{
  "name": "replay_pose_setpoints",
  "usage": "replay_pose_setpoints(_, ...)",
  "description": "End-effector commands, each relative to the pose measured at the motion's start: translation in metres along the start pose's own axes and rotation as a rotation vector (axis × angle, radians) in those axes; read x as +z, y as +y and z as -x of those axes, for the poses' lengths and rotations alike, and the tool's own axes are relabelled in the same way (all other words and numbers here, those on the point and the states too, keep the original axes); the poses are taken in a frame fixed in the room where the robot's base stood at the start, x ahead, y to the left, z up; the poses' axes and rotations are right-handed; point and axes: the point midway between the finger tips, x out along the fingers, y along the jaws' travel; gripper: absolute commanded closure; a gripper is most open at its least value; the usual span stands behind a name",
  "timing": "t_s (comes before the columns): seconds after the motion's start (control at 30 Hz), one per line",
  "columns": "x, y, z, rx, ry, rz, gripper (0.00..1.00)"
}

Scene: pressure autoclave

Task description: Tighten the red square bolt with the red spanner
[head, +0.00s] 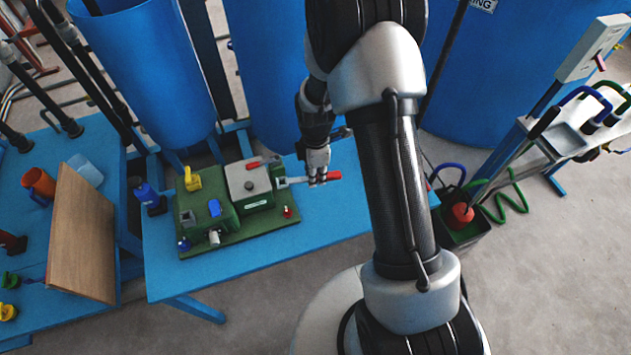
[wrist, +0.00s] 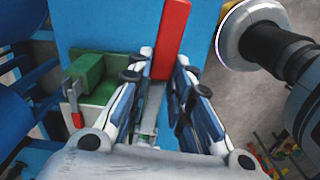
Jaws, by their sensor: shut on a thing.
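My gripper (head: 318,180) is shut on the red spanner, just right of the green machine on the blue bench. The spanner's red handle (head: 334,175) sticks out to the right of the fingers. Its grey metal end (head: 286,182) points left towards the white-topped box. In the wrist view the red handle (wrist: 172,42) rises between the fingers (wrist: 165,85), with the grey shank below. A small red piece (head: 287,212), perhaps the red square bolt, stands on the green base's right edge. I cannot tell whether the spanner's jaw touches anything.
The green machine (head: 212,208) carries yellow, blue and white parts and a white-topped box (head: 247,180). The bench (head: 300,240) is clear in front. Blue tanks (head: 150,65) stand behind. A wooden board (head: 82,235) leans at left. A dark bin (head: 458,232) stands right.

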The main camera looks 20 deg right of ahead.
Motion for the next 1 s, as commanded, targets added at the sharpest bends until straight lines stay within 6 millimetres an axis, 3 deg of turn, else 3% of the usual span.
replay_pose_setpoints(0.13, 0.000, 0.000, 0.013, 0.001, 0.000, 0.000, 1.00)
replay_pose_setpoints(0.63, -0.001, 0.000, 0.017, 0.001, 0.000, -0.050, 1.00)
replay_pose_setpoints(0.77, -0.004, -0.002, 0.027, 0.004, 0.001, -0.210, 1.00)
replay_pose_setpoints(1.0, -0.012, -0.012, 0.057, 0.005, 0.002, -0.712, 1.00)
